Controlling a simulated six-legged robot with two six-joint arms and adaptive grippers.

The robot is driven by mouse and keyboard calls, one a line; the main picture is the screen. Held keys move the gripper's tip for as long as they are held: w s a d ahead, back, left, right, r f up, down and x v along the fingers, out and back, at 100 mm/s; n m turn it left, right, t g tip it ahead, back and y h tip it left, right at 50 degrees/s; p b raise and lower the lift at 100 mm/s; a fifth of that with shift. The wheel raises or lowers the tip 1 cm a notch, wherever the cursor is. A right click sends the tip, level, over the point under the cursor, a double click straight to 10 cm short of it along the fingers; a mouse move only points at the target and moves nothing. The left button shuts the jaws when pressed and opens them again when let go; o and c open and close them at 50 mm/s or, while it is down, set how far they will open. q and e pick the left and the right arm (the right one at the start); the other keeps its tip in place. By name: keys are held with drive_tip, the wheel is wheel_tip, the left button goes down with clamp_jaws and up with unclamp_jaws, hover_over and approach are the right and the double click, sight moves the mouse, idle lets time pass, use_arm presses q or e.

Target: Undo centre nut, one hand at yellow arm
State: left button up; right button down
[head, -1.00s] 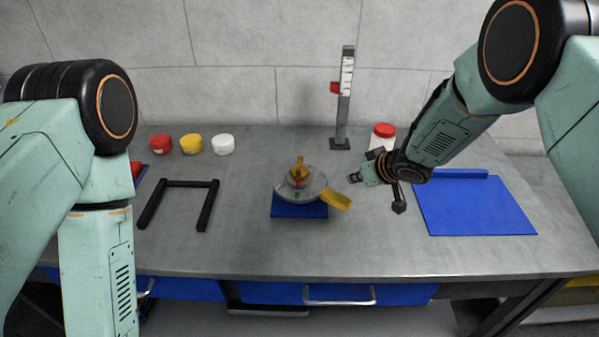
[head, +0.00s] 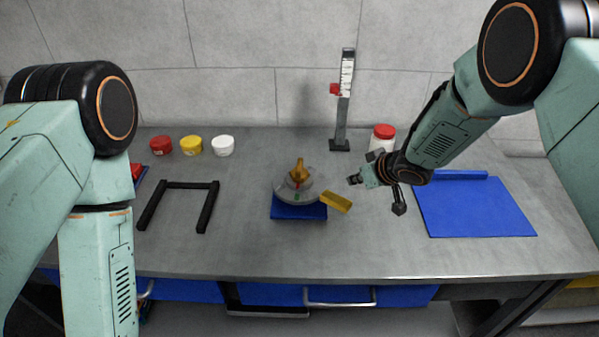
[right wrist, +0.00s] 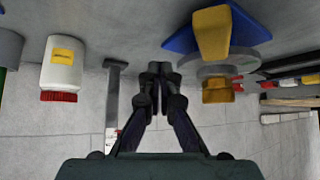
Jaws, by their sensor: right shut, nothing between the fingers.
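The hub dynamometer (head: 285,194) is a grey disc on a blue base plate (head: 299,212) near the table's middle. A brass-coloured centre nut (head: 299,171) stands on top of it. The yellow arm (head: 336,201) sticks out from the disc to the lower right. My right gripper (head: 354,180) is shut and empty, to the right of the disc and apart from the yellow arm. In the right wrist view my right gripper (right wrist: 160,72) has its fingertips together, beside the yellow arm (right wrist: 211,32) and the nut (right wrist: 217,91). My left gripper is out of view; only my left arm shows.
A scale post (head: 344,100) with a red slider stands behind the hub. A white jar with a red lid (head: 382,136) is behind my right gripper. A blue mat (head: 475,208) lies right, a black U-shaped frame (head: 188,184) left. Red, yellow and white tubs (head: 191,145) stand at the back left.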

drive_tip(key=shift+f, duration=0.2)
drive_tip(key=shift+f, duration=4.1)
drive_tip(key=shift+r, duration=0.15)
drive_tip(key=shift+r, duration=0.1)
drive_tip(key=shift+r, duration=0.75)
drive_tip(key=shift+s+a, duration=0.15)
drive_tip(key=shift+s+a, duration=0.1)
drive_tip(key=shift+s, duration=0.05)
